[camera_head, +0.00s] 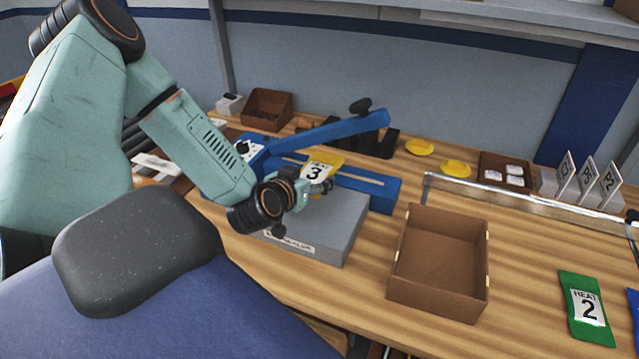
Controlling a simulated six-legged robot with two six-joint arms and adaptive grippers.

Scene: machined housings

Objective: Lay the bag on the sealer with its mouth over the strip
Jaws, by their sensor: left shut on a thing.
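A yellow bag (334,159) with a white label marked 3 is at the blue sealer (381,193), between its raised lever arm (325,131) and its grey front platform (338,232). The far part of the bag overlaps the pale strip (358,183) in this view. I cannot tell whether the bag touches the strip or hangs just above it. My left gripper (326,187) is shut on the bag's near side, above the platform. Its wrist and forearm hide the platform's left part. My right gripper is out of view.
An open, empty brown box (408,267) stands right of the sealer. A green bag marked HEAT 2 (586,308) lies at the right. Yellow pieces (419,147), a brown tray (506,160) and upright cards (588,174) stand at the back. Bare wood lies between box and green bag.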

